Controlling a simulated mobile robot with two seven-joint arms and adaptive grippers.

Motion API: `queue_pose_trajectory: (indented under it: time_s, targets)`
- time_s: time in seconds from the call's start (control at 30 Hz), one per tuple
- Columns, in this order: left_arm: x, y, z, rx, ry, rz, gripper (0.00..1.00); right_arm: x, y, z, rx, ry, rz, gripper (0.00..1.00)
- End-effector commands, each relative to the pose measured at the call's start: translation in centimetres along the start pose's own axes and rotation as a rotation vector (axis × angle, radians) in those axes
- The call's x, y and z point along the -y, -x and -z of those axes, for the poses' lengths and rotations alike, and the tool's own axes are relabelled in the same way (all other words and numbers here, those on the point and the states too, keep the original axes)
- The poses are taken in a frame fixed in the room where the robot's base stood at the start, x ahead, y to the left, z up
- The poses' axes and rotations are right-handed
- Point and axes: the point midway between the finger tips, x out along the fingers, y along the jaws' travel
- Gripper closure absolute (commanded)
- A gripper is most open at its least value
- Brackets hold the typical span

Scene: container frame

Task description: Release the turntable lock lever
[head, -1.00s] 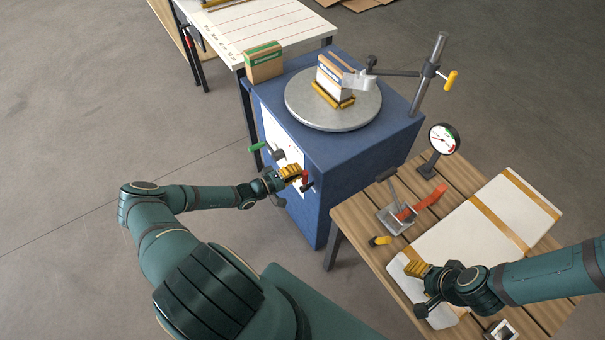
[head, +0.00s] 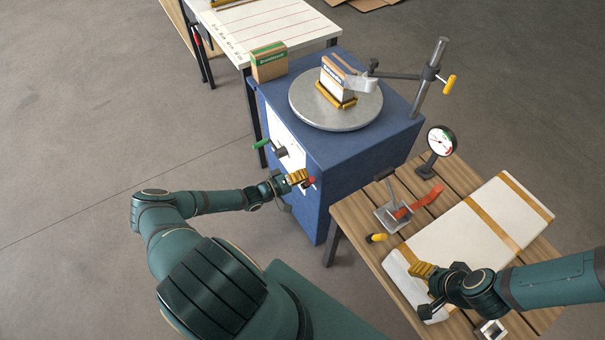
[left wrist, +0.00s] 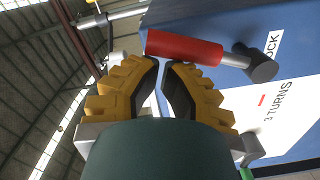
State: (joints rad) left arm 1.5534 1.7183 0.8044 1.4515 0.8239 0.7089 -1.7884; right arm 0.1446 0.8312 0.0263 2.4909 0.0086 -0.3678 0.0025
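The lock lever (head: 310,182) has a red handle and sits on the white-labelled front of the blue cabinet (head: 345,175). In the left wrist view, its red handle (left wrist: 185,47) lies across just beyond my fingertips, with its dark pivot at the right beside a label ending in "OCK". My left gripper (head: 299,177) is at the lever; its yellow fingers (left wrist: 162,66) are nearly together, with a thin gap and nothing between them. Whether they touch the handle is unclear. My right gripper (head: 420,269) is over the side table, its fingers apparently together.
The round turntable (head: 335,115) on the cabinet carries a box (head: 335,80). A green-handled crank (head: 260,144) sticks out left of the lever.

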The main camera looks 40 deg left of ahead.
Motion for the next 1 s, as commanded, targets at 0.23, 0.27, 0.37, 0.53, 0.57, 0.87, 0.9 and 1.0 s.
queue_pose_trajectory:
  time_s: [0.23, 0.27, 0.37, 0.53, 0.57, 0.87, 0.9, 1.0]
  targets:
    - [0.0, 0.0, -0.1, 0.001, 0.002, -0.001, 1.00, 0.0, 0.0, 0.0, 0.000, -0.001, 0.000, 0.48]
    - [0.0, 0.0, -0.1, 0.001, 0.002, -0.001, 1.00, 0.0, 0.0, 0.0, 0.000, -0.001, 0.000, 0.48]
    - [0.0, 0.0, -0.1, 0.001, 0.002, -0.001, 1.00, 0.0, 0.0, 0.0, 0.000, -0.001, 0.000, 0.48]
    - [0.0, 0.0, 0.1, 0.001, 0.001, -0.001, 1.00, 0.0, 0.0, 0.0, 0.000, -0.001, 0.000, 0.48]
    - [0.0, 0.0, 0.3, 0.002, 0.001, 0.000, 1.00, -0.1, -0.1, 0.0, 0.000, -0.001, 0.000, 0.48]
    - [0.1, 1.2, 4.4, 0.009, 0.001, 0.000, 1.00, -0.5, -1.3, -0.2, 0.001, -0.001, -0.003, 0.48]
    - [0.0, 2.2, 4.4, 0.009, 0.002, 0.000, 1.00, -0.4, -1.2, -0.2, 0.000, -0.001, -0.003, 0.48]
    - [-0.1, 4.4, 4.4, 0.009, 0.002, -0.001, 1.00, -0.4, -1.2, -0.1, 0.000, -0.001, -0.003, 0.48]
